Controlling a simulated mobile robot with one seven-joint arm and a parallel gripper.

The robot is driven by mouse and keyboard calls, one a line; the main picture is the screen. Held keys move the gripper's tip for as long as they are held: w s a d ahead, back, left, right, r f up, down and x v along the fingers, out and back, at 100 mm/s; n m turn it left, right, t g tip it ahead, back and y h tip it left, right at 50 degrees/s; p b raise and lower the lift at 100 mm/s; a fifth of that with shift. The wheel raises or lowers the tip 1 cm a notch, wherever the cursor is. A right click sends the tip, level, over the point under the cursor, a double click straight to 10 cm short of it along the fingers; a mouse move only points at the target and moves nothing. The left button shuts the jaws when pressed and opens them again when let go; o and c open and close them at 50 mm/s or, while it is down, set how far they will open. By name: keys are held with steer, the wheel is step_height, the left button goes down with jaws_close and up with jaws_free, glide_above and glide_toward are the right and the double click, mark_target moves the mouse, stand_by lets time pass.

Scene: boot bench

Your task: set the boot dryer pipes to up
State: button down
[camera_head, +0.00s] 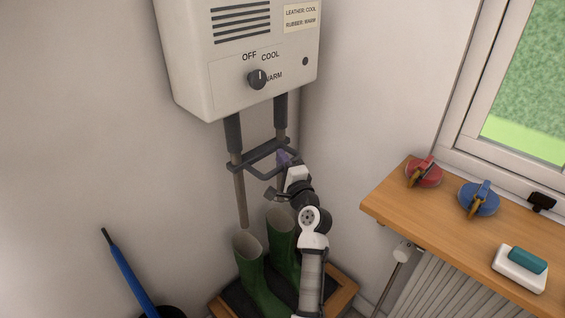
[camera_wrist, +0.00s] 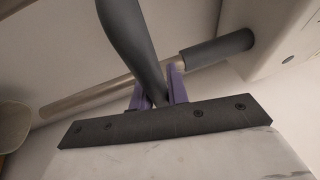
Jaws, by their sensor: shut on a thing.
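The boot dryer (camera_head: 195,70) is a pale box on the wall. Its left pipe (camera_head: 240,200) hangs down from a dark sleeve, its lower end close above the opening of the left green boot (camera_head: 252,262). The right pipe (camera_head: 280,115) also hangs down, its lower part largely hidden by my arm. A dark handle frame (camera_head: 262,153) joins the pipes. My gripper (camera_head: 284,159), with purple fingers, is at the frame's right part. In the wrist view, my gripper (camera_wrist: 158,92) is shut on the dark handle bar (camera_wrist: 128,32), with a pipe (camera_wrist: 90,97) behind it.
The dial (camera_head: 257,79) is on the dryer front. The right green boot (camera_head: 284,240) stands beside the left one on a wood-edged tray (camera_head: 345,296). A wooden shelf (camera_head: 440,235) at right bears a red and a blue item and a soap dish. A blue-handled object (camera_head: 130,270) leans at left.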

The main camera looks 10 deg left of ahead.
steer(key=shift+r+p, duration=0.35)
steer(key=shift+r, duration=1.1)
steer(key=c, duration=1.4)
jaws_free()
steer(key=shift+o, duration=0.2)
steer(key=shift+f, duration=0.1)
steer(key=shift+f, duration=0.1)
steer(key=b+v, duration=0.4)
steer(key=v, duration=1)
steer(key=shift+a, duration=0.1)
